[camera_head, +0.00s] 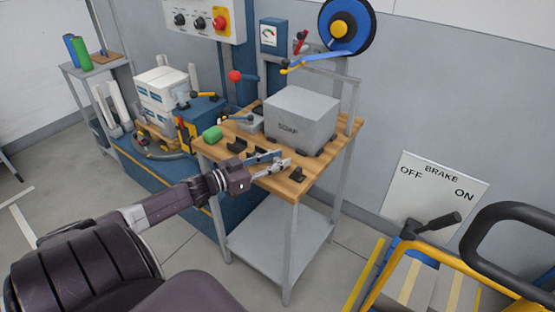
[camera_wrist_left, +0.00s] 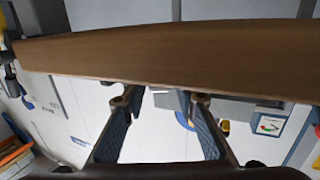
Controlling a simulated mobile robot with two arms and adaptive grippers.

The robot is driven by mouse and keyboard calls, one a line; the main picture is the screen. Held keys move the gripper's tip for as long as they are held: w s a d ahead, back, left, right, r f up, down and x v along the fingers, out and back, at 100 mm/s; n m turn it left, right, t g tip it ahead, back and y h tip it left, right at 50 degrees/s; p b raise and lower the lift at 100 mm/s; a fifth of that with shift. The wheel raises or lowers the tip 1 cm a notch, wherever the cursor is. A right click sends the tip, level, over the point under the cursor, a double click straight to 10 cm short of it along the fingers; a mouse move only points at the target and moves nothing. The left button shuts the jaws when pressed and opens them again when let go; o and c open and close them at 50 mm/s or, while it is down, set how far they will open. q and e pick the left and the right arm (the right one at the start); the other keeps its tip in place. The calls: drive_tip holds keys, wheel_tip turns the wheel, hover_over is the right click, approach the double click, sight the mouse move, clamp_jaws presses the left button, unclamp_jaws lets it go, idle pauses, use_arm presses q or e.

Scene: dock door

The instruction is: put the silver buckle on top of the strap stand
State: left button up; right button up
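My left gripper (camera_head: 284,158) is over the front part of the wooden-topped table (camera_head: 210,150), its fingers spread apart. I cannot make out the silver buckle for sure in either view. Small black holders stand on the table near the gripper, one to its left (camera_head: 237,146) and one to its right (camera_head: 297,174). I cannot tell which thing is the strap stand. My right gripper is not in view.
A large grey box (camera_head: 300,118) fills the table's back right. A green roll (camera_head: 212,133) lies at its left edge. A blue reel (camera_head: 347,27) hangs above. A brake sign (camera_head: 432,190) and yellow-framed equipment (camera_head: 373,268) stand at right.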

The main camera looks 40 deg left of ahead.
use_arm(q)
drive_tip(key=shift+o, duration=0.3)
drive_tip(key=shift+r, duration=0.15)
drive_tip(key=shift+s+a, duration=0.15)
drive_tip(key=shift+s, duration=0.4)
drive_tip(key=v, duration=1.1)
drive_tip(key=shift+p, duration=0.3)
